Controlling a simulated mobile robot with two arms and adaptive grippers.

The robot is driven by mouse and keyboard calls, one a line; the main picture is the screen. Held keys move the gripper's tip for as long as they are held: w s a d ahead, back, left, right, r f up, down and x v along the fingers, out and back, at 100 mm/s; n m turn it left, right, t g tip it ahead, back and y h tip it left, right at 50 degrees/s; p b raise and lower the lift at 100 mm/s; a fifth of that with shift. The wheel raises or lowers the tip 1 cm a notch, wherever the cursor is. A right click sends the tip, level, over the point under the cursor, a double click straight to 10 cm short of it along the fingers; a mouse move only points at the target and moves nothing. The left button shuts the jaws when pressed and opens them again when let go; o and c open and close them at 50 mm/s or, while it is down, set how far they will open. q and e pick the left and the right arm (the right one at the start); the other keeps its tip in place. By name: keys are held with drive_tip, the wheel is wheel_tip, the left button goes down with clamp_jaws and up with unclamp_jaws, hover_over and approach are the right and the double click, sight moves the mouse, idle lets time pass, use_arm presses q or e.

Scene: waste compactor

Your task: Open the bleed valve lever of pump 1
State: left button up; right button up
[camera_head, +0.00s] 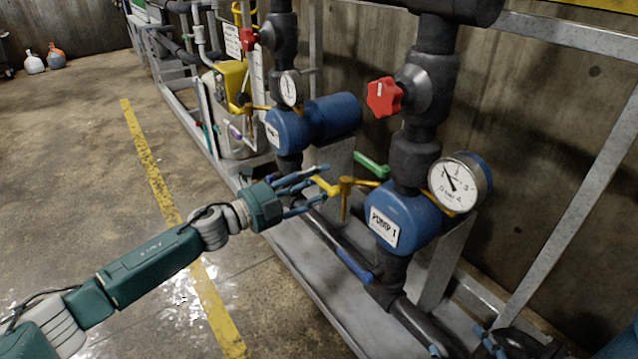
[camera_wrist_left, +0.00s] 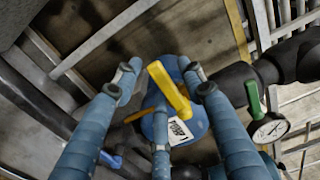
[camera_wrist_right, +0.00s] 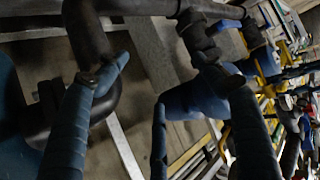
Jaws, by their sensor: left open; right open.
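Pump 1 (camera_head: 400,215) is a blue body with a white "PUMP 1" label (camera_head: 384,228); in the left wrist view the label (camera_wrist_left: 180,131) also shows. A yellow lever (camera_head: 326,186) sticks out from a brass-coloured valve on the pump's left side. No marking tells me whether it is the bleed valve lever. My left gripper (camera_head: 318,186) is open, its fingers pointing at the lever's free end. In the left wrist view the yellow lever (camera_wrist_left: 168,90) lies between the spread fingers; contact cannot be told. My right gripper (camera_head: 490,343) is open at the bottom edge, low by the pipes.
A green lever (camera_head: 372,165), a red knob (camera_head: 384,97) and a pressure gauge (camera_head: 460,183) sit around pump 1. A blue-handled lever (camera_head: 354,265) is on the pipe below. A second blue pump (camera_head: 300,130) stands behind.

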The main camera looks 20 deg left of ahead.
use_arm(q)
drive_tip(key=shift+w+d, duration=0.1)
clamp_jaws()
